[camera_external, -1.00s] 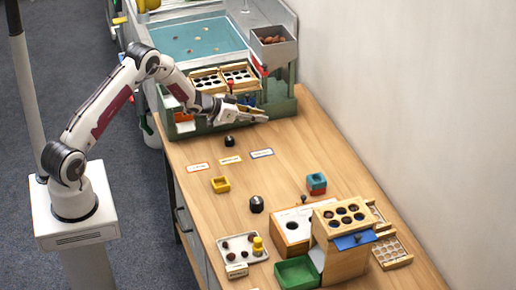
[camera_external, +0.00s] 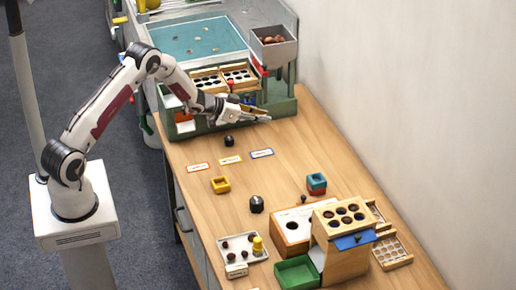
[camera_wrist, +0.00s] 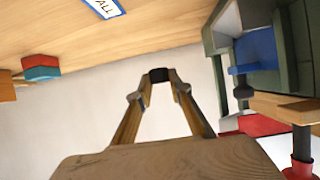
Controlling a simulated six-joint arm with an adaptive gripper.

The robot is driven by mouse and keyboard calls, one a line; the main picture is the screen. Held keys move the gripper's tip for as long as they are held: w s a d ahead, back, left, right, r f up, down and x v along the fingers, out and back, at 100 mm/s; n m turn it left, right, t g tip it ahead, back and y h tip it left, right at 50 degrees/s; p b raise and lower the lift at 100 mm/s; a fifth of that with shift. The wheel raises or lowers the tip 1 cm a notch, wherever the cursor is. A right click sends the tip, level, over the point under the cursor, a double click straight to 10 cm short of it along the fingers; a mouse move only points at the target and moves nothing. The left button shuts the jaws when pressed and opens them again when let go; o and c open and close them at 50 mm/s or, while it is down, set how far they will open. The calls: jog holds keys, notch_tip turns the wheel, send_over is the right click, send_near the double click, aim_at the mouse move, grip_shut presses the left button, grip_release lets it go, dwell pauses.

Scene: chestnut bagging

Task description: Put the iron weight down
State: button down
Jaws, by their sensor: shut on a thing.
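My gripper (camera_external: 266,117) reaches level to the right, in front of the green rack and above the table's far end. In the wrist view, its fingers (camera_wrist: 158,76) close on a small dark thing (camera_wrist: 158,73) at their tips. I cannot tell from its shape whether this is the iron weight. In the external view it is too small to make out. A black knobbed weight (camera_external: 229,141) stands on the table below my wrist.
The green rack (camera_external: 283,108) stands close by my gripper, and it shows at right in the wrist view (camera_wrist: 300,40). Right of the cards is bare wood.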

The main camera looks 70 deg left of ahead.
jog(key=shift+w+d+r+n+y, duration=0.95)
jog(key=shift+w+d, duration=0.6)
jog(key=shift+d, duration=3.7)
jog(key=shift+w+d+r+n+y, duration=0.95)
jog(key=shift+w+d, duration=0.55)
jog(key=shift+d, duration=3.7)
jog(key=s+a+f+n+g+y, duration=0.3)
jog(key=s+a+n+y, duration=0.1)
jog(key=s+a, duration=0.3)
jog(key=shift+s+a+f+n+y, duration=0.25)
jog(key=shift+s+n+y, duration=0.2)
jog(key=shift+s, duration=0.25)
send_over(268, 167)
jog(key=shift+f, duration=3.1)
jog(key=shift+f, duration=1.85)
jog(key=shift+f, duration=0.2)
